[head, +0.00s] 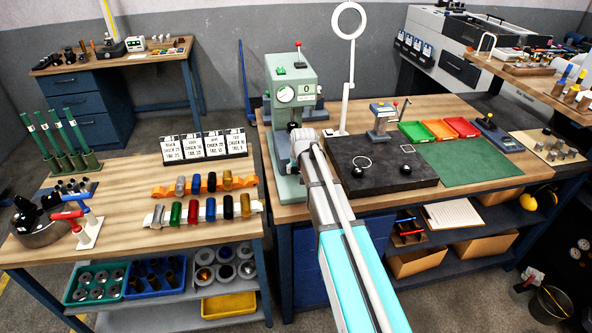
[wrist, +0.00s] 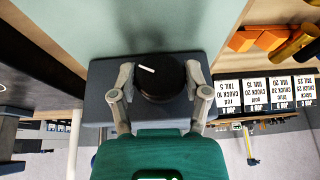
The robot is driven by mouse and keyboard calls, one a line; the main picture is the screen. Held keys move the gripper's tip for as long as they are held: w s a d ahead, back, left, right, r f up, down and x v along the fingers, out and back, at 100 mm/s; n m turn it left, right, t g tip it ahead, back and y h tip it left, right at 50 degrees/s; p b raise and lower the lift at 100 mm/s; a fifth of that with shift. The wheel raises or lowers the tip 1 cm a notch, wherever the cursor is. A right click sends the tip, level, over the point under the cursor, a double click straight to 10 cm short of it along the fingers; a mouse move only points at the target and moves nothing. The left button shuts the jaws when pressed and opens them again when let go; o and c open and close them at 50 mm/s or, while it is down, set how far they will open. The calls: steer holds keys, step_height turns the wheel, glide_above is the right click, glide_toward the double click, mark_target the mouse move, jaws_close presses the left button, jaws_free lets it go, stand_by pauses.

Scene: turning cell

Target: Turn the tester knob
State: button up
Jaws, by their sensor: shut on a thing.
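The tester (head: 292,85) is a pale green machine with a dial on its front and a red-tipped lever on top. It stands at the left end of the right bench. In the wrist view its knob (wrist: 163,84) is round and black with a white pointer line, which lies tilted near the top left of its face. My gripper (wrist: 160,95) has one finger on each side of the knob and is shut on it. In the head view my gripper (head: 302,140) is at the tester's lower front, and my arm hides the knob.
Label cards (head: 203,145) and racks of coloured cylinders (head: 205,208) stand on the left bench near the tester. A dark plate (head: 375,182) lies right of my arm. A tall ring-topped stand (head: 349,60) rises behind. The green mat (head: 470,162) is clear.

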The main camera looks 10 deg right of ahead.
steer(key=shift+m+y+b, duration=0.3)
steer(key=shift+y+b, duration=0.05)
steer(key=shift+y, duration=1.05)
steer(key=o, duration=1.1)
steer(key=shift+o, duration=0.2)
steer(key=s, duration=0.4)
steer(key=s+f+g, duration=0.1)
steer(key=s, duration=0.4)
steer(key=s+a+g+h, duration=0.1)
steer(key=s, duration=0.3)
steer(key=shift+s+f, duration=0.25)
steer(key=shift+s, duration=0.1)
steer(key=s+g+h, duration=0.2)
steer(key=s, duration=1.3)
steer(key=shift+d+f+g, duration=0.3)
steer(key=shift+d+f, duration=0.05)
